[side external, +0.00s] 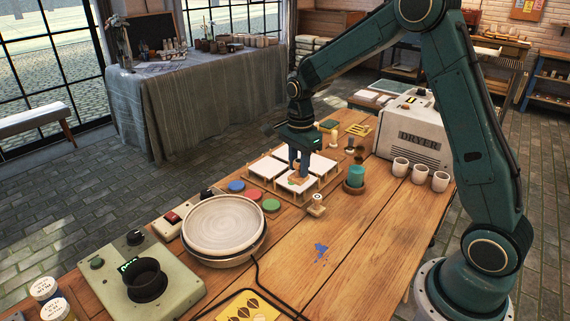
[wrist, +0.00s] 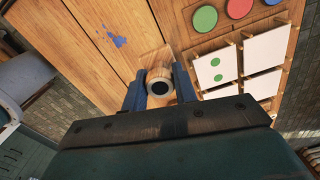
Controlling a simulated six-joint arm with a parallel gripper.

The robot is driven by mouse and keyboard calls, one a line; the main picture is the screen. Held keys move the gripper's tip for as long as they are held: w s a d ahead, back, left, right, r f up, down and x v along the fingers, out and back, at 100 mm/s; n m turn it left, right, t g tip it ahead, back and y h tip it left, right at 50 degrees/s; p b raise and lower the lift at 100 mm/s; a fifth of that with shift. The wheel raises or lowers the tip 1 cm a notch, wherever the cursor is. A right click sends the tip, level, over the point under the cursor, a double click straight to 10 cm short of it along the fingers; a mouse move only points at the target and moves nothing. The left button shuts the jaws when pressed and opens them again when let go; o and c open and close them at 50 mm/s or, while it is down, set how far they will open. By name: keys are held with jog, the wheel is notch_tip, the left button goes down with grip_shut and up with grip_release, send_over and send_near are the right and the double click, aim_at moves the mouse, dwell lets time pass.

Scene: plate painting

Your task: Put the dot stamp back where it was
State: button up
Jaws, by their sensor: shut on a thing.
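My gripper (side external: 299,170) points down over the near side of the tile rack (side external: 264,193). It is shut on the dot stamp (wrist: 160,76), which shows between the two blue fingers in the wrist view as a pale ring with a dark centre. A square wooden piece (wrist: 147,58) shows just behind it. In the side view the fingers hide most of the stamp, and I cannot tell its exact height. One white tile (wrist: 216,68) bears two green dots. A small pale piece on a wooden base (side external: 317,206) stands beside the rack.
Blue, red and green pads (side external: 271,205) lie left of the rack. A turntable (side external: 226,225) stands nearer the camera. A blue stain (side external: 320,252) marks otherwise clear tabletop.

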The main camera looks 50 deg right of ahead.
aim_at(298, 175)
notch_tip(298, 175, down, 16)
jog(key=shift+r, duration=0.1)
dwell(0.8)
jog(key=o, duration=0.8)
notch_tip(298, 175, up, 12)
jog(key=shift+f, duration=0.2)
jog(key=shift+r, duration=0.2)
dwell(0.3)
jog(key=shift+r, duration=0.1)
dwell(0.4)
